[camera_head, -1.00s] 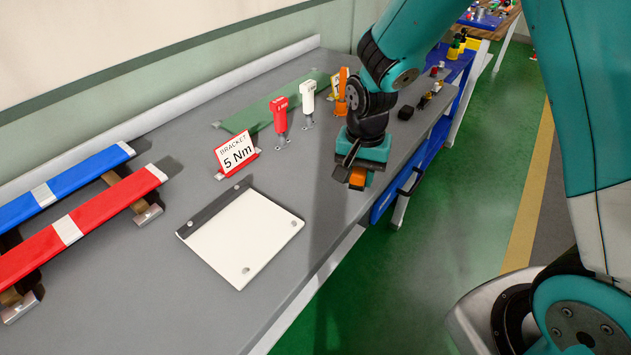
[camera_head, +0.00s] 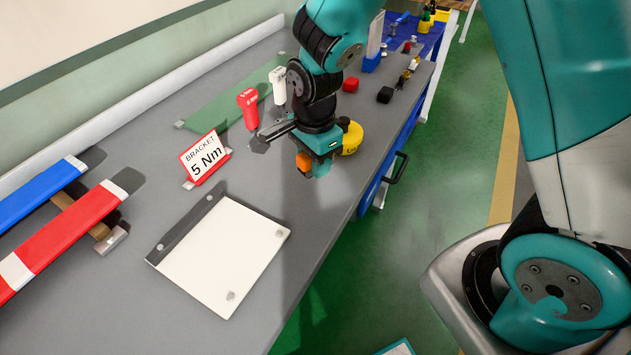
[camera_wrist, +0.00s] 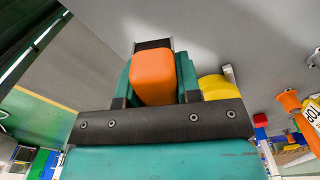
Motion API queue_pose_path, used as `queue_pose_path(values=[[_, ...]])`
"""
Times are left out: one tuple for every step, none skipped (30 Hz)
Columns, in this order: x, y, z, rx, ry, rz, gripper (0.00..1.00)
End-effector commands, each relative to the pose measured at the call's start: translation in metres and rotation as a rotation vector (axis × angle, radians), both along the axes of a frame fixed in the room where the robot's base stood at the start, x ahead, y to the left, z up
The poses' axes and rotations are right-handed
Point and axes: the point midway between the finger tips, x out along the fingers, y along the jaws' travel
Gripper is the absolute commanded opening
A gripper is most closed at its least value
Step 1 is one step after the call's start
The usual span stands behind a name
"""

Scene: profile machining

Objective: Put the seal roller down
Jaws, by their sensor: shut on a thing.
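My gripper (camera_head: 318,170) points down over the grey bench, right of the white plate. It is shut on an orange block-like part, which I take to be the seal roller (camera_head: 303,162). In the wrist view the orange part (camera_wrist: 153,77) sits between the teal fingers, with a dark end (camera_wrist: 153,45) beyond it. The rest of the roller is hidden by the gripper. I cannot tell whether its underside touches the bench.
A yellow tape measure (camera_head: 352,138) lies close behind the gripper. A red driver (camera_head: 249,110), a white driver (camera_head: 278,88) and a "BRACKET 5 Nm" sign (camera_head: 205,158) stand to the left. The white plate (camera_head: 225,255) lies in front. The bench's right edge is close.

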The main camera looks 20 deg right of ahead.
Motion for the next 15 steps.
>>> queue_pose_path(values=[[-0.001, -0.001, -0.011, -0.001, 0.006, -0.001, 0.10], [-0.001, -0.001, -0.016, -0.001, 0.003, -0.001, 0.10], [0.000, -0.001, -0.022, -0.001, 0.003, -0.001, 0.10], [0.000, -0.001, -0.025, 0.000, 0.001, -0.001, 0.10], [0.000, -0.001, -0.028, 0.000, 0.001, -0.001, 0.10], [0.000, -0.001, -0.031, 0.000, 0.000, -0.002, 0.10], [0.000, -0.001, -0.033, 0.000, -0.001, -0.002, 0.10], [0.000, -0.001, -0.035, 0.000, -0.001, -0.002, 0.10], [0.000, -0.001, -0.040, 0.000, 0.001, -0.002, 0.10], [0.000, -0.002, -0.045, 0.000, 0.002, -0.002, 0.10], [0.000, -0.002, -0.050, 0.000, 0.002, -0.002, 0.10], [0.000, -0.002, -0.056, 0.000, 0.002, -0.002, 0.10], [0.000, -0.002, -0.060, 0.000, 0.001, -0.002, 0.10], [0.000, -0.002, -0.064, 0.000, 0.001, -0.002, 0.10], [0.000, -0.002, -0.068, 0.000, 0.001, -0.002, 0.10]])
